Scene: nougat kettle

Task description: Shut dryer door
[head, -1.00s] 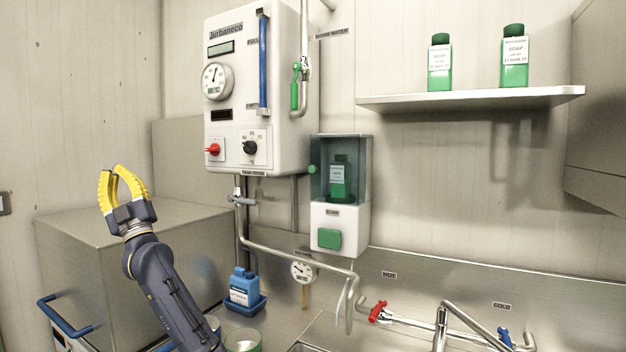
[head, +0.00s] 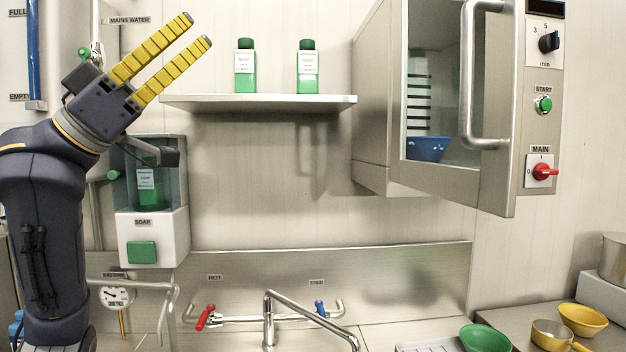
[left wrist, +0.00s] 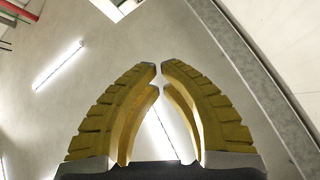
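The dryer (head: 371,110) is a grey metal cabinet on the wall at the upper right of the head view. Its glass-fronted door (head: 437,174) looks ajar, its right edge standing out towards me. A curved metal handle (head: 467,90) is on that door. A blue bowl (head: 428,149) shows behind the glass. My left gripper (head: 197,30) is raised at the upper left, well left of the dryer and touching nothing. In the left wrist view its yellow fingertips (left wrist: 159,68) nearly meet, with nothing between them. My right gripper is out of view.
A shelf (head: 260,103) with two green soap bottles lies between my left gripper and the dryer. A soap dispenser (head: 152,226) is behind my left arm. A tap (head: 269,315) stands below. Green and yellow bowls (head: 583,320) are at the lower right.

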